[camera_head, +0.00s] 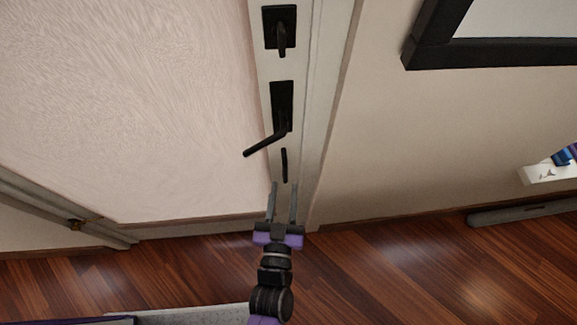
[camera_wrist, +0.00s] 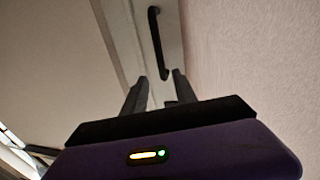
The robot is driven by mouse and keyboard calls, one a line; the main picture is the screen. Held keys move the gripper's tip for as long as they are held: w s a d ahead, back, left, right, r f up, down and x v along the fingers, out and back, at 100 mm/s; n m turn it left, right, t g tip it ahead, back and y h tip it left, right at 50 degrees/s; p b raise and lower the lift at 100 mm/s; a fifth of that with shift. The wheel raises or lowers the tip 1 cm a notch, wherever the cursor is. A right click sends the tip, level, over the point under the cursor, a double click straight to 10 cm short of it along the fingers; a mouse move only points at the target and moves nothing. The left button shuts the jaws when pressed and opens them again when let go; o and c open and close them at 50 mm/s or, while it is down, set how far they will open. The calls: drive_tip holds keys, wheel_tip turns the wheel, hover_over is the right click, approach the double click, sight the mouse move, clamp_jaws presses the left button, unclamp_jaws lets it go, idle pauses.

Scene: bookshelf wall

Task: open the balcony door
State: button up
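A pale door (camera_head: 120,110) with a white edge strip fills the left and middle of the head view and looks closed. On the strip are a black lever handle (camera_head: 265,144) pointing down-left from its plate and, above it, a black plate with a turn-knob (camera_head: 281,30). A short upright black bar (camera_head: 284,165) sits just below the lever. My gripper (camera_head: 284,187) is open and empty, fingers pointing up, just below that bar. In the wrist view, a dark bar handle (camera_wrist: 157,42) stands beyond and between the open fingers (camera_wrist: 160,88); contact is not seen.
A black-framed picture (camera_head: 430,45) hangs on the wall at right. A long grey low object (camera_head: 520,212) lies along the wall's foot. A white item with blue (camera_head: 548,172) is at the right edge. The wood floor (camera_head: 400,265) is clear at right.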

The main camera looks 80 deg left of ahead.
sight(285, 172)
drive_tip(key=x, duration=0.4)
drive_tip(key=f+x, duration=0.1)
drive_tip(key=x, duration=0.2)
drive_tip(key=shift+s+a, duration=0.2)
clamp_jaws()
idle(1.5)
